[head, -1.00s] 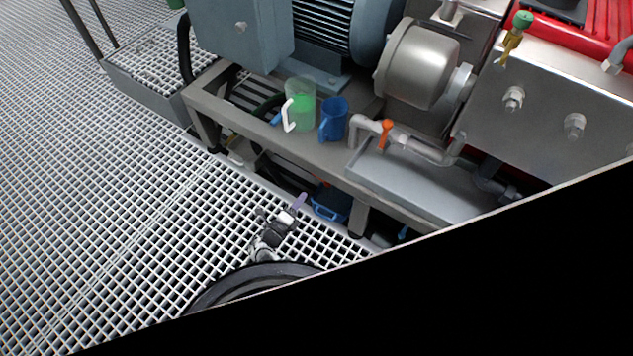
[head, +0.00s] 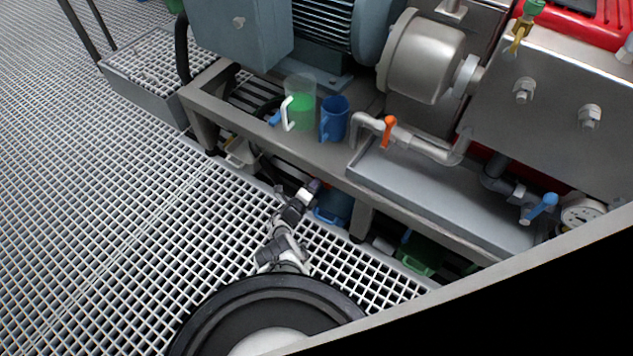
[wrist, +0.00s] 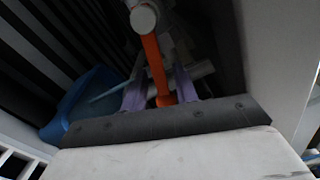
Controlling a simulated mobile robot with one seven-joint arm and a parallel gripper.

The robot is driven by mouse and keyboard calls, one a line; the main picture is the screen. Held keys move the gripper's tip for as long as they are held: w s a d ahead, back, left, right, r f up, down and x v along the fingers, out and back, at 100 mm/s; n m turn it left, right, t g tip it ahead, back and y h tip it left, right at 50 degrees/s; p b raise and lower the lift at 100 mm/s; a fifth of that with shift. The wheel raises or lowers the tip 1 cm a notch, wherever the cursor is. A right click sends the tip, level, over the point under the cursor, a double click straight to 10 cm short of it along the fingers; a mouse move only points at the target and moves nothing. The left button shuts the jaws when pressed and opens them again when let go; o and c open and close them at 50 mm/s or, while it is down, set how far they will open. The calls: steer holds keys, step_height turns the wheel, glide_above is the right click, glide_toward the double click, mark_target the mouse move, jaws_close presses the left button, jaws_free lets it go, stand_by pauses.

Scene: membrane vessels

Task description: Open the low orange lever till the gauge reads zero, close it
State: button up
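In the wrist view an orange lever (wrist: 155,65) hangs from a pale round fitting (wrist: 143,17), its lower end between the purple fingers of my gripper (wrist: 160,82). The fingers stand apart on either side of it; I cannot tell whether they touch it. In the head view my gripper (head: 313,187) reaches in at the bench's lower front edge, its fingertips hidden, and the low lever does not show. Another orange lever (head: 388,131) sits higher, on the pipe above the tray. A round white gauge (head: 583,212) is at the far right; its reading is too small to tell.
A green-filled clear jug (head: 301,103) and a blue jug (head: 334,119) stand on the bench (head: 290,148). A blue container (head: 334,207) and a green one (head: 420,255) are below it. A blue-handled valve (head: 541,206) is near the gauge. The grating floor at left is clear.

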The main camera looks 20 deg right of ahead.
jaws_close()
steer(key=shift+r, duration=0.1)
steer(key=shift+r+n+p, duration=0.25)
steer(key=shift+n+p, duration=0.15)
steer(key=shift+n, duration=0.3)
steer(key=shift+o, duration=0.9)
jaws_free()
steer(key=shift+s, duration=0.1)
steer(key=p+v, duration=0.5)
steer(key=v, duration=0.8)
steer(key=shift+s+a, duration=0.25)
steer(key=shift+a, duration=0.05)
